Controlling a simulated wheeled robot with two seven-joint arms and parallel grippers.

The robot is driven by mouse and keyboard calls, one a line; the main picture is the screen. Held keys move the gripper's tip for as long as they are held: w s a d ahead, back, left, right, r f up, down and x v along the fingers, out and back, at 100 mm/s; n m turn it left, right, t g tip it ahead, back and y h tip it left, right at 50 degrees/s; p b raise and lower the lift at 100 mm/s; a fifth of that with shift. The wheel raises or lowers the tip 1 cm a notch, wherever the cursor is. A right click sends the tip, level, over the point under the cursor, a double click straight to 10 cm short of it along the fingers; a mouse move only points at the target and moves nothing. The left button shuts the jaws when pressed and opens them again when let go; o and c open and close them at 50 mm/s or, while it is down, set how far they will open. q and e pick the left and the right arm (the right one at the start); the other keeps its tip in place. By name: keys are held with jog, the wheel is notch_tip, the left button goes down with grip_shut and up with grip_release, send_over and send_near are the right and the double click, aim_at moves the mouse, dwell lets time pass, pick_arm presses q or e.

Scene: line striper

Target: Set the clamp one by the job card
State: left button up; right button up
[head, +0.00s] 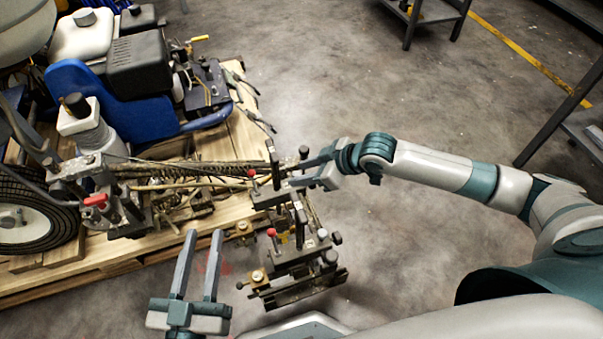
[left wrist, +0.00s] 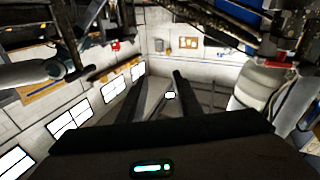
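The line striper (head: 120,75) stands on a wooden pallet, with a bar of clamps and brackets reaching out at its right end. A red-knobbed clamp part (head: 271,232) is on the lower bracket, and another small red knob (head: 252,173) is on the upper one. I cannot tell which is clamp one, and no job card is readable. My right gripper (head: 289,176) is beside the upper bracket, its two fingers apart; whether anything is between them is unclear. My left gripper (head: 203,233) is open and empty, left of the lower bracket. Its fingers show in the left wrist view (left wrist: 158,78).
The pallet (head: 75,255) edge runs below the machine. A wheel (head: 30,215) is at the left. A red lever (head: 96,200) sits on the bar. Grey concrete floor (head: 340,75) is clear beyond my right arm. Metal racks stand at top and right.

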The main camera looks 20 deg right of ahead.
pick_arm(q)
jog(key=shift+s+r, duration=0.1)
jog(key=shift+r, duration=0.15)
pick_arm(e)
jog(key=shift+w+a+f, duration=0.15)
jog(key=shift+w+f, duration=0.05)
jog(key=shift+f, duration=0.05)
grip_shut()
